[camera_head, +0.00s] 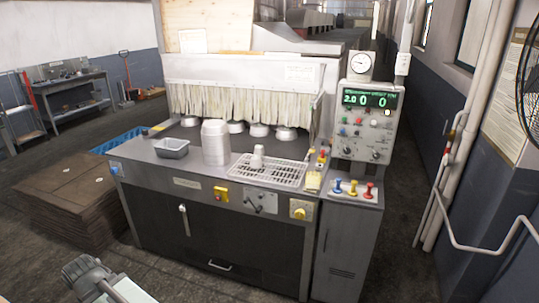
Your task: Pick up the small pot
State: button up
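A small white pot (258,157) stands on a light slotted tray (290,173) at the front of the machine's top. A taller white container (215,142) stands to its left, apart from it. I cannot tell for certain which of the two is the small pot; the one on the tray is the smaller. My gripper (84,270) shows at the bottom left edge, low and well apart from both. Its fingers are too unclear to tell open from shut.
A grey shallow pan (172,148) sits on the left of the machine top. Several round pale pieces (258,130) lie under the hanging strip curtain (240,102). A control panel (366,118) rises on the right. Stacked brown boards (75,195) stand left; the front floor is partly clear.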

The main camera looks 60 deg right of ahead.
aim_at(258, 150)
jog(key=z, duration=0.3)
jog(key=i, duration=0.65)
jog(key=z, duration=0.65)
jog(key=i, duration=1.1)
jog(key=z, duration=0.35)
